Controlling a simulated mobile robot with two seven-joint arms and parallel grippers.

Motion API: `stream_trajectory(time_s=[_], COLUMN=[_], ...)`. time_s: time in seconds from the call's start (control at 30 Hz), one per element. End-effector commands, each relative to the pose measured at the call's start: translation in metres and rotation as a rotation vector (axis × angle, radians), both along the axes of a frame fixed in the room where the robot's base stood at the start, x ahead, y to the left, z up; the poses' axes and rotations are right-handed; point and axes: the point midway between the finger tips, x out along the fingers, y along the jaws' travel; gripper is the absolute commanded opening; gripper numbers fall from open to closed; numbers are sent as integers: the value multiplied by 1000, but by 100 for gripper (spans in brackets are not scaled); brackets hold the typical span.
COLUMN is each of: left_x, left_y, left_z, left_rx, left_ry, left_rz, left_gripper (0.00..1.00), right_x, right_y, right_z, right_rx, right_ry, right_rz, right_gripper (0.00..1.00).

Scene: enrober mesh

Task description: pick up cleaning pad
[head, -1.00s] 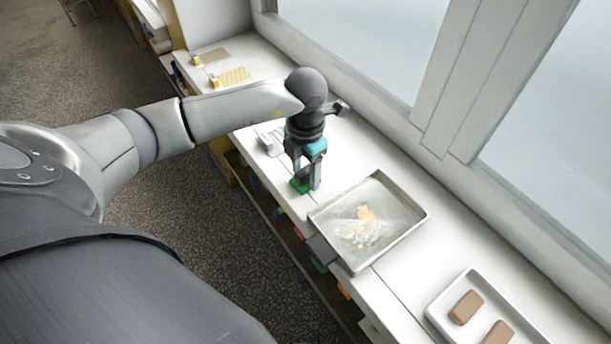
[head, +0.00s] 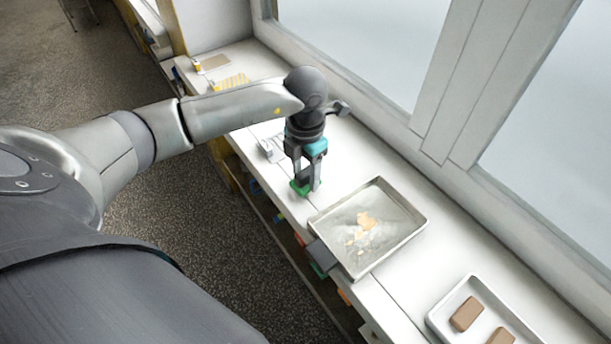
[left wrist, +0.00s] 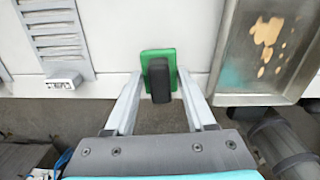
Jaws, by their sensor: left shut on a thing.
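The cleaning pad is a green block with a black grip (left wrist: 158,80); in the head view its green edge (head: 299,189) shows at the counter's front edge, left of the metal tray. My left gripper (head: 307,183) points down over it. In the left wrist view its two fingers (left wrist: 160,88) stand on either side of the pad, shut on it. The fingers partly hide the pad in the head view. I cannot tell whether the pad touches the counter. My right gripper is not in view.
A metal tray (head: 412,236) with tan residue lies right of the pad, a dark block (head: 322,254) at its front edge. A white tray (head: 440,316) with brown blocks is further right. A grey slotted item (head: 270,147) lies left. Windows rise behind the counter.

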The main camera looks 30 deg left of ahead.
Motion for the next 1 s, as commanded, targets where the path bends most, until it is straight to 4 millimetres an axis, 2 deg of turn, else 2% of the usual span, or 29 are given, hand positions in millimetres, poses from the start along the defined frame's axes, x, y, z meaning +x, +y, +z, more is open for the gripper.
stream_trajectory(time_s=[0.17,0.4,0.6,0.8,1.0], left_x=[1,1,1,0,0], left_y=[0,0,0,0,0], left_z=[39,110,156,180,185], left_rx=[0,1,0,0,-1], left_ry=[-5,-7,-4,-1,0], left_rz=[-1,0,0,0,0], left_gripper=[0,0,0,0,0], right_x=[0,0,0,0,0], right_y=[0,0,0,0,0], right_z=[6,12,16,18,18], right_rx=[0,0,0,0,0], right_ry=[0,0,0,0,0], right_rz=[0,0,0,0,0], right_gripper=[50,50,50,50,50])
